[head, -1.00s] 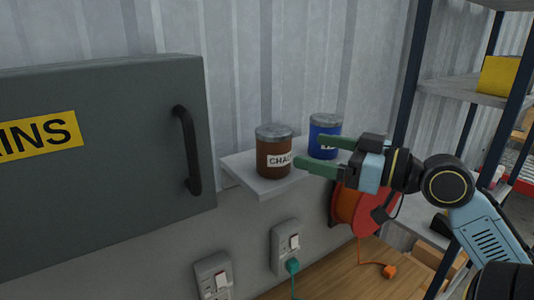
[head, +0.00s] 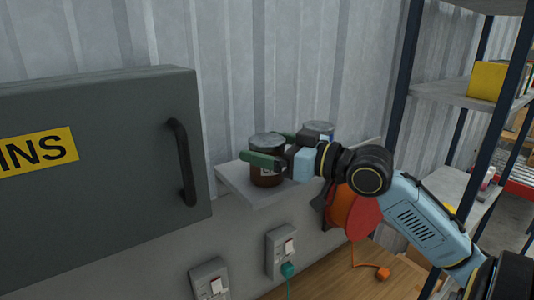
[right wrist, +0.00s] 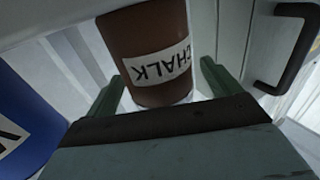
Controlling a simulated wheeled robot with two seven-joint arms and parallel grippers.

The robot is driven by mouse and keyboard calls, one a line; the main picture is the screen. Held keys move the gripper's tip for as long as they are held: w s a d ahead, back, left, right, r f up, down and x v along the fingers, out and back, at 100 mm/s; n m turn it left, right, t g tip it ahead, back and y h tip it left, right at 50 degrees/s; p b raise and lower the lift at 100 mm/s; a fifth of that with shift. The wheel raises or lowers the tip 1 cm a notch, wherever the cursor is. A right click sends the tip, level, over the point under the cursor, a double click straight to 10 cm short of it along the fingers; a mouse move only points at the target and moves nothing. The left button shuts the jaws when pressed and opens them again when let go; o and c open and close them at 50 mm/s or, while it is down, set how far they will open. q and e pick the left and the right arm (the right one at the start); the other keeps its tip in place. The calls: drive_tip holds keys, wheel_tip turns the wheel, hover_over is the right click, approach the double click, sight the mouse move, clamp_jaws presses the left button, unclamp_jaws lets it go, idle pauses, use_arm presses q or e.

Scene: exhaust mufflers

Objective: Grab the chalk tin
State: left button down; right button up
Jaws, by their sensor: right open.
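The chalk tin (head: 266,178) is brown with a grey lid and a white label. It stands upright on the small wall shelf (head: 250,196). In the right wrist view the chalk tin (right wrist: 150,45) shows its CHALK label, upside down, between the two fingers. My right gripper (head: 272,152) is open, with green fingers reaching around the tin from the right; one crosses in front of it in the head view. The right gripper also shows in the right wrist view (right wrist: 165,85), with a visible gap beside the tin. My left gripper is not in view.
A blue tin (head: 320,128) stands close on the right of the chalk tin, partly hidden by my gripper. A grey cabinet (head: 100,200) with a dark handle is on the left. Sockets (head: 281,250) and an orange cable reel (head: 350,210) are below.

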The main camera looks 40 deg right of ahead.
drive_tip(key=shift+x, duration=1.1)
drive_tip(key=c, duration=1.3)
drive_tip(key=shift+o, duration=0.2)
